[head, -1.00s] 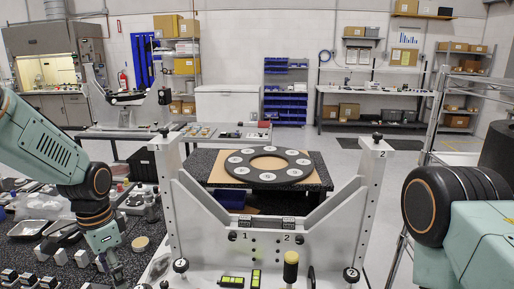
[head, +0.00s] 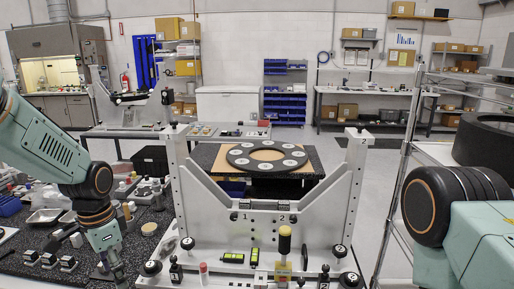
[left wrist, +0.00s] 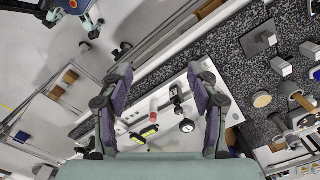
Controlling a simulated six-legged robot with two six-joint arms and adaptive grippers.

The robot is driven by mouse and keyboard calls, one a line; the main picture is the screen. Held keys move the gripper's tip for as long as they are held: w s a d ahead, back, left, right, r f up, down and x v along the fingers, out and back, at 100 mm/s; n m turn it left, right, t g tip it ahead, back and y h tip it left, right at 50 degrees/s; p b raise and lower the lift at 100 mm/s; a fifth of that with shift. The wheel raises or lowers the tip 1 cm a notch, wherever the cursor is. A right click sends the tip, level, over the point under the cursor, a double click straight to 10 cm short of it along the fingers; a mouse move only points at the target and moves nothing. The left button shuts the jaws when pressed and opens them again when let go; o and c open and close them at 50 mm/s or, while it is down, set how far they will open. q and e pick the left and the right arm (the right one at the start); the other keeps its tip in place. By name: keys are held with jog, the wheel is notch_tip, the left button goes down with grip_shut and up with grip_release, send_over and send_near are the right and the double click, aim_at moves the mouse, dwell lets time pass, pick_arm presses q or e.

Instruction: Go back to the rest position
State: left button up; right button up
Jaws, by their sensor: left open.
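My left arm comes in from the left in the head view, and its gripper (head: 118,273) is low at the left, partly cut off by the bottom edge. In the left wrist view its two fingers (left wrist: 160,100) are wide apart with nothing between them. The white mirror fixture (head: 262,216) stands upright in front of me, to the right of the left gripper and apart from it. A black ring with white round pads (head: 240,161) lies on a board behind the fixture. My right arm shows at the right edge of the head view, but its gripper is out of the picture.
A dark speckled bench (head: 40,235) with small blocks and bottles lies at the left. Yellow-green items (head: 233,257) and a yellow-topped post (head: 284,243) stand on the fixture's base. A wire shelf (head: 397,215) holding a large black ring (head: 490,140) is at the right.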

pick_arm(q)
jog(key=w+d+f+n+t, duration=0.3)
jog(key=w+f+n+t, duration=0.1)
jog(key=s+d+f+n+b, duration=0.2)
jog(key=s+f+b, duration=0.2)
jog(key=f, duration=0.4)
jog(key=s+d+f+n+b, duration=0.1)
jog(key=s+f+b, duration=0.3)
jog(key=f, duration=0.4)
jog(key=s+d+f+n+g+b, duration=0.1)
jog(key=s+f+g+b, duration=0.3)
jog(key=s+f+b, duration=1)
jog(key=s+f, duration=1)
jog(key=s, duration=0.4)
jog(key=shift+d+f+n, duration=0.3)
jog(key=shift+f+n, duration=0.1)
pick_arm(e)
notch_tip(320, 180, down, 23)
jog(key=shift+a+r, duration=0.15)
jog(key=shift+r, duration=0.05)
